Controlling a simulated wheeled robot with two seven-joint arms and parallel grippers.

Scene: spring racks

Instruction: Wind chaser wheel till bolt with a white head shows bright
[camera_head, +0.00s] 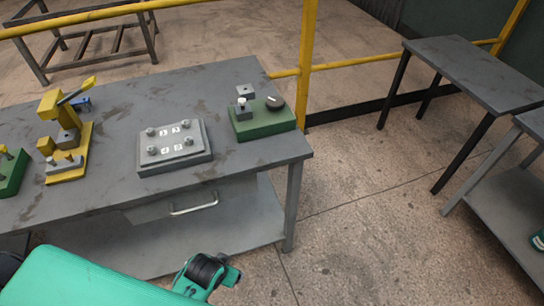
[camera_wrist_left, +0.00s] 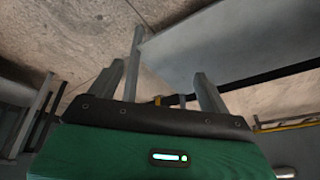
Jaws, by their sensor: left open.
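A green block (camera_head: 262,122) sits near the right end of the grey workbench in the head view. A dark round wheel (camera_head: 274,103) lies on its top at the right. A small bolt with a white head (camera_head: 241,102) stands at its left, in front of a grey block (camera_head: 245,91). My left gripper (camera_wrist_left: 160,92) shows in the left wrist view with its two grey fingers apart and nothing between them. In the head view my left arm is low, in front of the bench and away from the green block; its fingers cannot be made out there.
On the grey bench (camera_head: 115,90) stand a grey plate with several numbered bolts (camera_head: 174,146) and a yellow lever clamp (camera_head: 65,135). Part of another green fixture (camera_head: 12,170) shows at the left edge. Yellow railing (camera_head: 307,60) stands behind. Open floor separates the side tables (camera_head: 478,70).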

